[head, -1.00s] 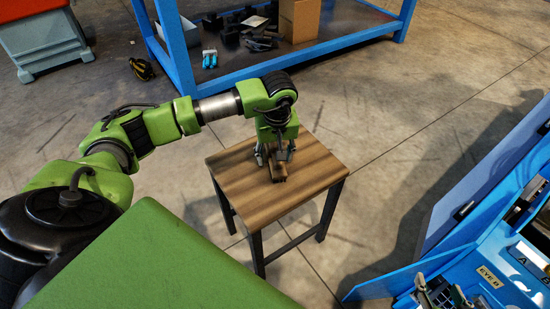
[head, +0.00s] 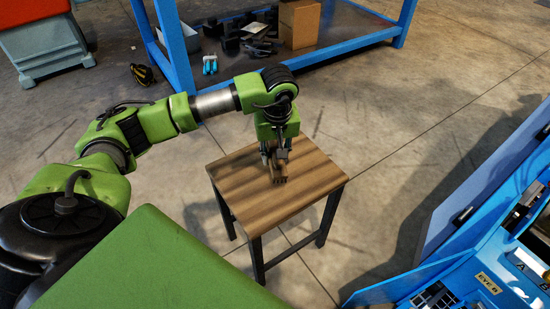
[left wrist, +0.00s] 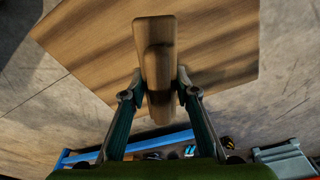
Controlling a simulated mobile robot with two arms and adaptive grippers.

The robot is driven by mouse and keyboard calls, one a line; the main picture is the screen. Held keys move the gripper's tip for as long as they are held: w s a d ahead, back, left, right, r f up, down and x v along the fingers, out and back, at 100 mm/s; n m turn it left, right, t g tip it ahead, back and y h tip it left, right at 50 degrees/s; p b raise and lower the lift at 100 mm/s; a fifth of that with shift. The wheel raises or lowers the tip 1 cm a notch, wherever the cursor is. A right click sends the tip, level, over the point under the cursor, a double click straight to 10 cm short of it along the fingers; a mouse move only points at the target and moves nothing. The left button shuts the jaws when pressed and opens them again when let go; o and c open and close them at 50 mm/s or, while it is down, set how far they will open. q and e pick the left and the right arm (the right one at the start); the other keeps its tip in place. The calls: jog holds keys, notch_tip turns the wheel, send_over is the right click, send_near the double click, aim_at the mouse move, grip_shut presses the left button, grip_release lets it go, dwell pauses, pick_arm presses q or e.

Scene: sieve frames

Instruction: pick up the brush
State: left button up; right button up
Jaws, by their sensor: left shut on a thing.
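The brush (head: 279,180) is a brown wooden piece over the wooden top of a small stool (head: 315,177). In the left wrist view the brush (left wrist: 154,40) has a wide wooden block with a narrower raised part along its middle. My left gripper (head: 274,159) points down from above and is shut on the brush. In the left wrist view its two fingertips (left wrist: 158,92) press on the brush from both sides. I cannot tell whether the brush touches the stool top. My right gripper is not in view.
A blue-framed bench (head: 340,43) with a cardboard box (head: 299,24) and dark parts stands behind the stool. A blue station (head: 480,260) with a compartmented tray is at the lower right. The rest of the stool top is bare, with open floor around it.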

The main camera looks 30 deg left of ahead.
aim_at(274, 160)
pick_arm(q)
jog(key=s+r, duration=0.1)
jog(key=r, duration=0.1)
jog(key=s+d+r+p, duration=0.1)
jog(key=s+d+r, duration=0.1)
jog(key=s+r, duration=0.1)
jog(key=shift+d+r, duration=0.15)
jog(key=shift+r, duration=0.2)
jog(key=s+d+r+p, duration=0.1)
jog(key=s+d+r, duration=0.2)
jog(key=s, duration=0.4)
jog(key=shift+s+d+r, duration=0.15)
jog(key=shift+s+d, duration=0.05)
jog(key=shift+d, duration=0.6)
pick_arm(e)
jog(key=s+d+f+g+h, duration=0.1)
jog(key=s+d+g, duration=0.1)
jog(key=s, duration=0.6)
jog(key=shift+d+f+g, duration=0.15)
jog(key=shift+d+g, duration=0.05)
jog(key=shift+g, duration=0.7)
